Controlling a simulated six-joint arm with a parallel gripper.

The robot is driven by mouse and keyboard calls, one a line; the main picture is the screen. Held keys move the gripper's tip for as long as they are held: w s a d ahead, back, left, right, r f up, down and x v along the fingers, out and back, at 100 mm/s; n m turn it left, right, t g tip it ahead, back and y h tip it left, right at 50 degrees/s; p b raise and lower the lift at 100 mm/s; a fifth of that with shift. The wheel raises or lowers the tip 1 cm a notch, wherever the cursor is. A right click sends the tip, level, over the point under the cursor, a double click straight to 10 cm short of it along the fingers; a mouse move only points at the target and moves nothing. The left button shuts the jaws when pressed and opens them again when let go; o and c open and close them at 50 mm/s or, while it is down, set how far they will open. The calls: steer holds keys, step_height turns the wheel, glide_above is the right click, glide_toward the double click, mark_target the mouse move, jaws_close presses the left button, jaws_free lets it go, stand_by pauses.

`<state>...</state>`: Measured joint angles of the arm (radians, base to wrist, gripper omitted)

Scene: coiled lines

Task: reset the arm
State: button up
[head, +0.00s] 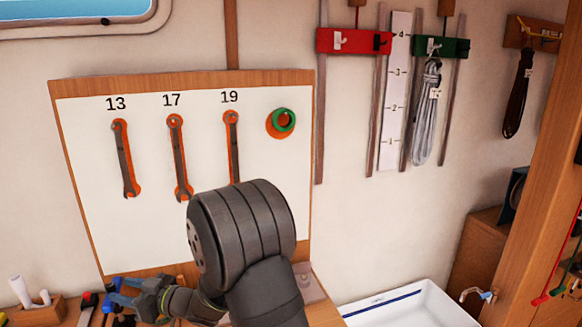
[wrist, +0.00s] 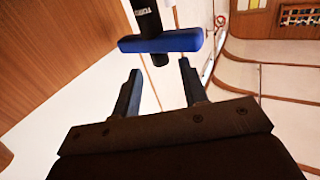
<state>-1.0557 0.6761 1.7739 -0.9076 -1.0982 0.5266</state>
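My gripper (head: 119,291) is at the lower left of the head view, low in front of the tool board and over the bench. It also shows in the wrist view (wrist: 160,74), where its two dark fingers stand apart with nothing between them. My arm's dark, thick links cover part of the board's lower right and the bench. Beyond the fingertips in the wrist view is a blue bar (wrist: 160,42) with a black, lettered handle. I cannot tell whether a fingertip touches it.
A red rack (head: 350,41) and a green rack with a grey coiled line (head: 428,110) hang right. A white basin (head: 415,308) is lower right; tools crowd the bench's left.

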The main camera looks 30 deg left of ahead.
steer(key=v, duration=1.2)
steer(key=n+t+h, duration=0.1)
steer(key=n+t, duration=0.1)
steer(key=n, duration=0.2)
glide_toward(114, 286)
steer(key=shift+w+d+f, duration=0.9)
steer(key=shift+w+f, duration=0.05)
steer(key=shift+w, duration=0.05)
steer(key=shift+m, duration=0.3)
steer(key=w+d+m+g, duration=0.2)
steer(key=d+g, duration=0.1)
steer(key=g, duration=0.1)
steer(key=x, duration=1.1)
steer(key=r+x, duration=0.1)
steer(key=x, duration=0.4)
steer(key=shift+a+r, duration=0.1)
steer(key=shift+a, duration=0.3)
